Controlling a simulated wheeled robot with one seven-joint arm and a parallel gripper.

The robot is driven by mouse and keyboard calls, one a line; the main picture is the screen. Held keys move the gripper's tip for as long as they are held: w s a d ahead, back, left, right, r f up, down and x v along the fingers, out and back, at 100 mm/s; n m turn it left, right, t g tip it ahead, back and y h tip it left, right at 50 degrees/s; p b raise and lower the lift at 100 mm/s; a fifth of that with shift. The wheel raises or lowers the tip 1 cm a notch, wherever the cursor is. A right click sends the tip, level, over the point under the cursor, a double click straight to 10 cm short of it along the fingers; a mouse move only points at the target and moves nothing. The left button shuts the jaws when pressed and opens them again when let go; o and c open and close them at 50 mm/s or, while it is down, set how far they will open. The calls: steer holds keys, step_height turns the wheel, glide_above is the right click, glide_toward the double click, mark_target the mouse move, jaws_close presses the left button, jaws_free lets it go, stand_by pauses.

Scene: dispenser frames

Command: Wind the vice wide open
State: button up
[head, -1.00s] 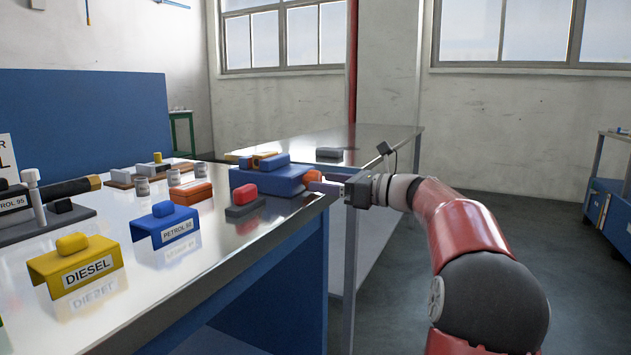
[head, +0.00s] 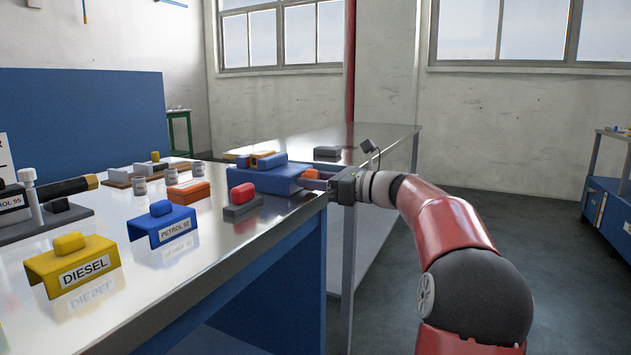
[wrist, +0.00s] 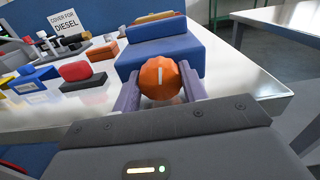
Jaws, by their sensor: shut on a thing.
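The blue vice (head: 270,181) sits at the right end of the steel-topped bench, with a smaller blue block and orange-brown strips along its top. In the wrist view its blue body (wrist: 165,52) fills the upper middle; how far its jaws stand apart is not clear. A round orange knob (wrist: 160,78) with a white line mark is on the vice's near end, the mark roughly upright. My gripper (wrist: 161,86) has one finger on each side of the knob and is shut on it. In the head view my gripper (head: 314,181) reaches the vice from the right.
A red-topped grey block (head: 242,200) stands close beside the vice. Another steel table (head: 375,142) is behind. The floor to the right is open.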

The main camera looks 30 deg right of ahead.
steer(key=n+b, duration=0.1)
steer(key=n, duration=0.2)
steer(key=shift+f, duration=0.1)
steer(key=shift+n+b, duration=0.3)
steer(key=shift+n, duration=0.4)
steer(key=o, duration=1)
steer(key=shift+c, duration=0.2)
